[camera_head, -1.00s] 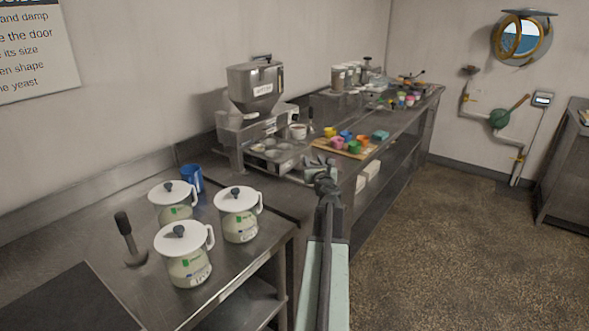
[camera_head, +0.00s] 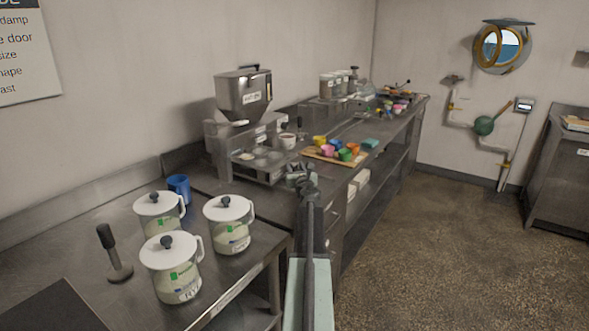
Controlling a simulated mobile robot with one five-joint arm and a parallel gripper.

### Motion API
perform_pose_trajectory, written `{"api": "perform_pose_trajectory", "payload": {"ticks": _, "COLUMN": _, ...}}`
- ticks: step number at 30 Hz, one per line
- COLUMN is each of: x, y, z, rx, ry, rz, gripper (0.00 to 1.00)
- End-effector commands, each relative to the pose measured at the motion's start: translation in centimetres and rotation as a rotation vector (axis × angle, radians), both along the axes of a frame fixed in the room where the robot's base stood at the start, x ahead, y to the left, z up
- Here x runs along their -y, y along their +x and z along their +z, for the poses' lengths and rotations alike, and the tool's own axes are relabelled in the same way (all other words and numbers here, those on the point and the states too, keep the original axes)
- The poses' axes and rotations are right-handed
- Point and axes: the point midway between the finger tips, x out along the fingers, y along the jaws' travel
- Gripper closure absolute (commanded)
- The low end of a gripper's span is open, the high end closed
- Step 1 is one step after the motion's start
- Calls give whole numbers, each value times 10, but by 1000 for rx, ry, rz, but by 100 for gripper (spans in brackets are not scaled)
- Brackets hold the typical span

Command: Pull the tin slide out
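The tin slide (camera_head: 262,164) is a flat metal tray with round tins, low at the front of the steel dispenser. A labelled steel hopper (camera_head: 244,95) stands above it. My gripper (camera_head: 299,170) is at the end of my arm, just right of the slide's front end in the picture. Whether it touches the slide I cannot tell. Its fingers are small and dark, and their opening is not clear. I see nothing held in it.
Lidded white jars (camera_head: 229,225), a blue mug (camera_head: 179,188) and a black-handled tool (camera_head: 115,255) stand on the near counter. A board with coloured cups (camera_head: 334,149) lies beyond my gripper. The floor (camera_head: 430,240) to the right is clear.

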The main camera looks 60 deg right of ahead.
Motion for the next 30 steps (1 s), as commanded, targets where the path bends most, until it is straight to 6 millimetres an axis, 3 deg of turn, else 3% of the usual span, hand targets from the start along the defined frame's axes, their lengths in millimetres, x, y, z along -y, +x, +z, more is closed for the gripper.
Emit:
{"api": "perform_pose_trajectory", "payload": {"ticks": 6, "x": 1, "y": 1, "z": 0, "rx": 0, "ry": 0, "rz": 0, "gripper": 63}}
{"api": "perform_pose_trajectory", "payload": {"ticks": 10, "x": 0, "y": 2, "z": 0, "rx": 0, "ry": 0, "rz": 1, "gripper": 96}}
{"api": "perform_pose_trajectory", "payload": {"ticks": 11, "x": 0, "y": 2, "z": 0, "rx": 0, "ry": 0, "rz": 1, "gripper": 100}}
{"api": "perform_pose_trajectory", "payload": {"ticks": 30, "x": 0, "y": 2, "z": 0, "rx": 0, "ry": 0, "rz": 2, "gripper": 100}}
